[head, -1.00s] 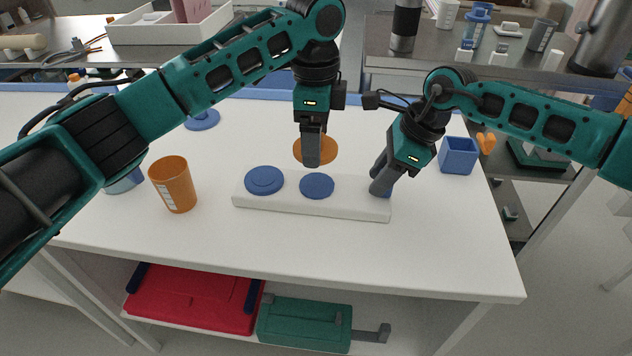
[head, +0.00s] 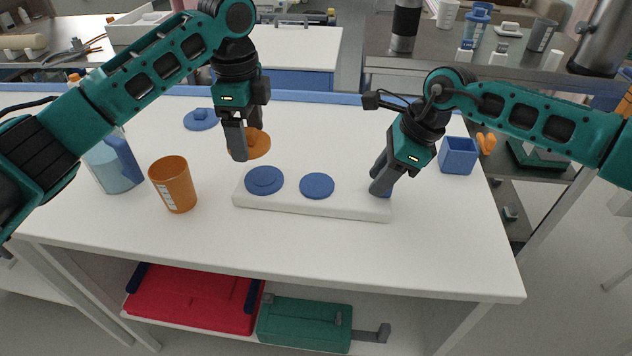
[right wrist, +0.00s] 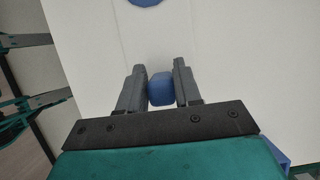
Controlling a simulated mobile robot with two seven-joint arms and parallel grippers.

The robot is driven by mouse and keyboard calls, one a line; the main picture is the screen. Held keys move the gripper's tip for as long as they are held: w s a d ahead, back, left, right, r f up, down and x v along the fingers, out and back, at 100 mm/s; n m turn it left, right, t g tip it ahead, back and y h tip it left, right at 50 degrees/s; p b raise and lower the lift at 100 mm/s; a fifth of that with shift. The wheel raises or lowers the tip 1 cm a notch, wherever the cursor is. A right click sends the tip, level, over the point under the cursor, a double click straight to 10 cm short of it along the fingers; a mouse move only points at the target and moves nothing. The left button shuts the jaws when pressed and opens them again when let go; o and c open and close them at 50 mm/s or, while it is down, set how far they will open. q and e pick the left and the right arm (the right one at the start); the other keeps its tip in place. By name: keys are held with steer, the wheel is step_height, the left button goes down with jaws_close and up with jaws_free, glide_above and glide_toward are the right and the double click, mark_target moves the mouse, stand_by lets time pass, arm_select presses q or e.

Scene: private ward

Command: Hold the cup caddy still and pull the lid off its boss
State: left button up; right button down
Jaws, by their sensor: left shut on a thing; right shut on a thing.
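The cup caddy (head: 345,207) is a long white block on the table with a stepped blue disc (head: 264,180) at its left and a flat blue disc (head: 317,186) in its middle. My right gripper (head: 381,180) is shut on a blue grip piece (right wrist: 160,88) at the caddy's right end; the fingers flank it in the right wrist view. My left gripper (head: 240,150) is shut on an orange lid (head: 259,145), which it partly hides. The lid is behind the caddy's left end in the head view, apart from the caddy.
An orange cup (head: 173,187) stands left of the caddy, with a pale blue mug (head: 112,168) beyond it. A blue lid (head: 200,121) lies farther back. A blue square container (head: 458,155) stands at the right. The table front is clear.

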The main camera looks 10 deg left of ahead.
mark_target(247, 130)
stand_by(0.6)
steer(key=shift+c, duration=1.4)
jaws_free()
steer(key=shift+o, duration=0.5)
steer(key=shift+o, duration=0.9)
steer(key=shift+d, duration=4.5)
arm_select(q)
steer(key=shift+r, duration=0.1)
arm_select(e)
steer(key=shift+r, duration=0.1)
arm_select(q)
step_height(247, 130, up, 5)
steer(key=p, duration=0.5)
arm_select(e)
step_height(247, 130, up, 8)
